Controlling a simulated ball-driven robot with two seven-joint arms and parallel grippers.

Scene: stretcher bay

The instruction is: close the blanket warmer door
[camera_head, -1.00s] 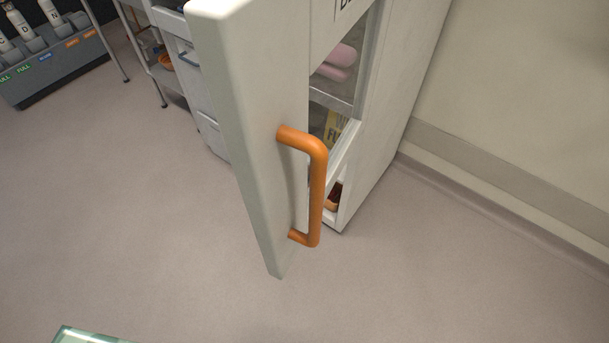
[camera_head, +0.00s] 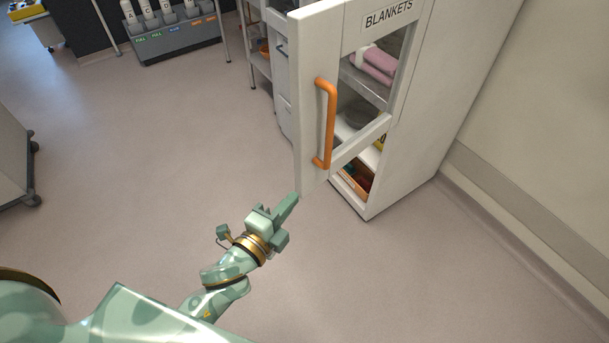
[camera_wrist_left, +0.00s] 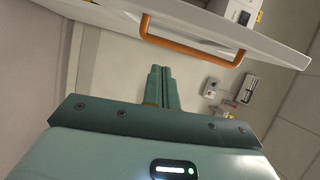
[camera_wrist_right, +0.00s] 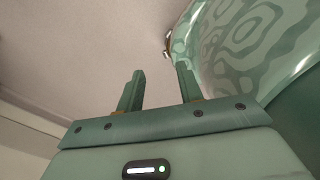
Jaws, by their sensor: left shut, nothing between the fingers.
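The blanket warmer door (camera_head: 307,110) is a pale panel with a window, labelled BLANKETS. It stands open, swung out from the white cabinet (camera_head: 440,100). An orange bar handle (camera_head: 331,125) is on its free-edge side. My left gripper (camera_head: 293,199) is shut and empty, just below the door's lower free corner in the head view; whether it touches is unclear. In the left wrist view, its closed fingers (camera_wrist_left: 160,78) point toward the door (camera_wrist_left: 205,28), with the handle (camera_wrist_left: 190,48) ahead. My right gripper (camera_wrist_right: 160,80) shows only in its wrist view, fingers apart and empty.
Pink blankets (camera_head: 372,66) show through the window, and a box with red items (camera_head: 355,182) is low in the cabinet. A wire cart (camera_head: 262,50) stands behind the door. A grey bottle rack (camera_head: 180,42) is at the back.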

